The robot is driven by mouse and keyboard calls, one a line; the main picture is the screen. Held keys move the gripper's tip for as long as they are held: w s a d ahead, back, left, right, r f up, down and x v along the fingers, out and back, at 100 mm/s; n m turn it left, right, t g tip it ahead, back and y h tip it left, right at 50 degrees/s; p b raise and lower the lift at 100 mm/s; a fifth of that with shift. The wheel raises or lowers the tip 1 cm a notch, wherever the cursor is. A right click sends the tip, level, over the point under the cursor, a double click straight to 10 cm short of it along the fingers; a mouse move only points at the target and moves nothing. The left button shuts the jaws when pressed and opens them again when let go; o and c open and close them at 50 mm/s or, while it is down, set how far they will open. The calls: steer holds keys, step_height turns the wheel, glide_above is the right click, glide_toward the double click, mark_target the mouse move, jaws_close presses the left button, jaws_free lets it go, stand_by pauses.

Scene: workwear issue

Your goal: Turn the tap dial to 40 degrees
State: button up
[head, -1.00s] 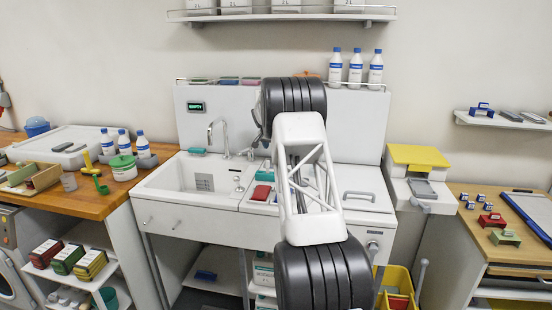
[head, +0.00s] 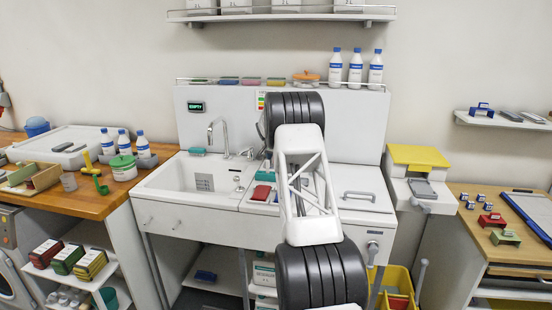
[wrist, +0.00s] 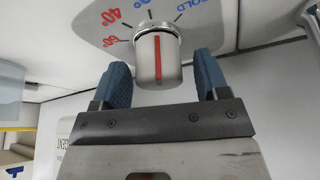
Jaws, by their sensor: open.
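The tap dial (wrist: 156,58) is a silver knob with a red pointer line, in the wrist view. The red line points nearly straight up, right of the 40° mark, towards the blue mark. My gripper (wrist: 162,80) is open, its two blue fingers either side of the knob's lower part. A gap shows at each side; contact is not visible. In the head view my gripper is hidden behind my arm.
In the head view, a white sink unit (head: 200,228) stands in front of my arm. A yellow bin (head: 397,280) is on the floor at its right. A wooden counter (head: 95,205) with bottles and boxes is at left, another worktop (head: 480,236) at right.

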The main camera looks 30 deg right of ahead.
steer(key=c, duration=0.9)
steer(key=shift+n, duration=0.7)
steer(key=shift+d+n+t, duration=0.1)
steer(key=shift+n+t, duration=0.4)
steer(key=shift+n, duration=0.3)
steer(key=shift+n+t+y, duration=0.3)
steer(key=shift+n+y, duration=0.15)
steer(key=shift+n, duration=0.75)
steer(key=shift+n+t+y, duration=0.3)
steer(key=shift+n+y, duration=0.15)
steer(key=shift+n, duration=0.75)
steer(key=o, duration=0.9)
